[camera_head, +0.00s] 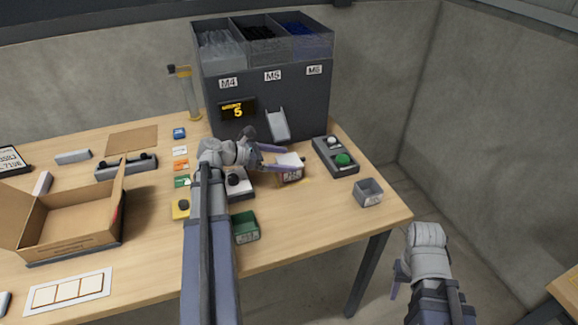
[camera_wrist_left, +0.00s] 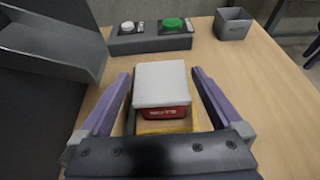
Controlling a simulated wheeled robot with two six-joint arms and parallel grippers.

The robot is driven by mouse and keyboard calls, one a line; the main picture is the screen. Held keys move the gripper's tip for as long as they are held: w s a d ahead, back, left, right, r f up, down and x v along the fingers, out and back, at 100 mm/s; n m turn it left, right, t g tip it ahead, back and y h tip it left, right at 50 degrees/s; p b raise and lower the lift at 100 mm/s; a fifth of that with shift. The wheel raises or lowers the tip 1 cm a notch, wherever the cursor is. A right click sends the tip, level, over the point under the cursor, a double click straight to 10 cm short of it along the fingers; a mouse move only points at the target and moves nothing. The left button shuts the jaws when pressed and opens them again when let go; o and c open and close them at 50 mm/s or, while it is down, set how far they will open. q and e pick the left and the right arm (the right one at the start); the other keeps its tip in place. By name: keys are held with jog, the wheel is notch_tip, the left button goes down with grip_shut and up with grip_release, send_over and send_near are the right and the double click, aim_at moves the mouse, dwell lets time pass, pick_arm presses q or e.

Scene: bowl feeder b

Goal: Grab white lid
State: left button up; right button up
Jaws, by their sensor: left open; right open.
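The white lid (camera_wrist_left: 160,82) sits on top of a small red box (camera_wrist_left: 166,111) with a label on its front. In the head view the white lid (camera_head: 289,159) is on the box below the feeder chute. My left gripper (camera_wrist_left: 160,84) is open, with one purple finger on each side of the lid and box, and a gap shows on both sides. A yellow piece (camera_wrist_left: 168,127) lies under or around the box's near side. My right gripper (camera_head: 398,276) is open and empty, off the table at the lower right.
The dark feeder (camera_head: 262,100) with its chute (camera_head: 278,125) stands behind. A button box (camera_head: 335,156) with a white and a green button is right of the lid, and a grey bin (camera_head: 368,192) is further right. A green bin (camera_head: 245,227) and a cardboard box (camera_head: 75,222) are left.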

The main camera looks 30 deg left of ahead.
pick_arm(q)
jog(key=shift+x, duration=0.9)
jog(key=shift+s, duration=0.1)
jog(key=c, duration=1.1)
